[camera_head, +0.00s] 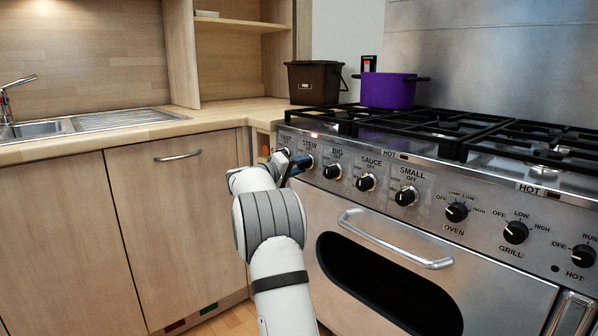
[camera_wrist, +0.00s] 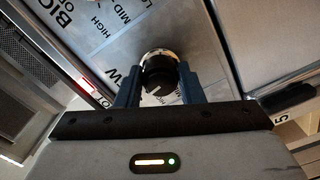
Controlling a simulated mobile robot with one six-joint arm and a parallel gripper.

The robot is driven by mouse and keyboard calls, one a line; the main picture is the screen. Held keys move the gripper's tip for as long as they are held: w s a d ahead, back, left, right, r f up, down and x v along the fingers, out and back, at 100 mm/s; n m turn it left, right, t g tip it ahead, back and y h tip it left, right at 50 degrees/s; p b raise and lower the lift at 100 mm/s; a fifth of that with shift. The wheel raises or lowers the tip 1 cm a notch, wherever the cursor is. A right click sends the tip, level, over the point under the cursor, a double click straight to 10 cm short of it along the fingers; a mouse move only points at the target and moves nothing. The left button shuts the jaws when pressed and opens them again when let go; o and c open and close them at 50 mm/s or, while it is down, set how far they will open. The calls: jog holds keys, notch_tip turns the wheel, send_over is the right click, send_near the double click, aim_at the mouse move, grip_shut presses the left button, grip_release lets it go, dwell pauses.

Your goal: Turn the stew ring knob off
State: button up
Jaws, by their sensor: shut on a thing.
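The stew ring knob (camera_wrist: 159,76) is black with a white pointer line and a pale ring behind it. In the wrist view it sits between the two blue-grey fingers of my gripper (camera_wrist: 160,88), which are shut on its sides. In the head view my gripper (camera_head: 292,166) is at the panel just below the STEW label (camera_head: 310,147), and it hides most of the knob. The knob's exact setting cannot be told from this view.
The BIG knob (camera_head: 332,171), SAUCE knob (camera_head: 366,182) and SMALL knob (camera_head: 405,196) lie to the right. The oven door handle (camera_head: 395,240) juts out below. A purple pot (camera_head: 388,90) stands on the hob, and a brown bin (camera_head: 315,82) stands on the counter.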

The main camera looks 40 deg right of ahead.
jog(key=shift+f+m, duration=0.15)
jog(key=shift+m, duration=0.95)
jog(key=o, duration=1)
jog(key=shift+a, duration=0.1)
jog(key=shift+a, duration=0.35)
jog(key=a, duration=0.2)
jog(key=a+p, duration=0.1)
jog(key=a, duration=0.1)
jog(key=a+p, duration=0.1)
jog(key=a, duration=0.1)
jog(key=shift+s+a, duration=0.3)
jog(key=shift+a, duration=0.1)
